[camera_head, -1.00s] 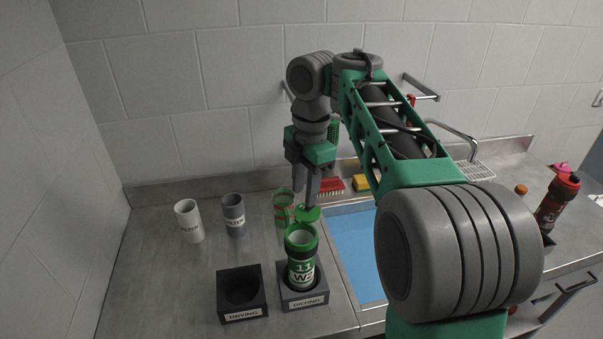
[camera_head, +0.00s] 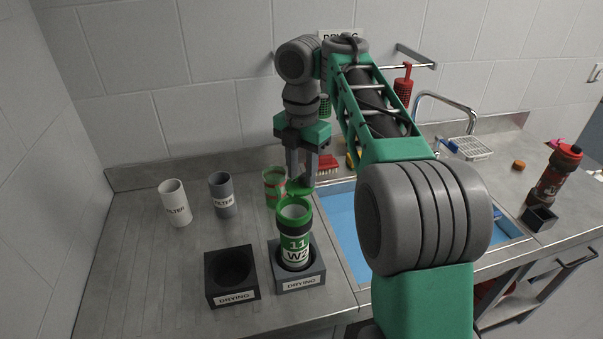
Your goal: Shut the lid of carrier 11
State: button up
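Carrier 11 (camera_head: 295,244) is a green and black tube labelled "11" and "W2". It stands upright in a dark block marked "DRYING" (camera_head: 315,270). Its top is open, and its green lid (camera_head: 298,187) stands away from the mouth at the back. My gripper (camera_head: 303,175) points down just behind the carrier's mouth, with its fingertips close to the lid. I cannot tell whether they touch it. The two fingers look apart, with nothing seen between them.
An empty "DRYING" block (camera_head: 213,288) stands left of the carrier. A white filter cup (camera_head: 176,206), a grey filter cup (camera_head: 222,196) and a green-red tube (camera_head: 273,186) stand behind. A blue sink (camera_head: 343,215) lies right. A red-black bottle (camera_head: 556,180) stands far right.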

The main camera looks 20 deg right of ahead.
grip_shut()
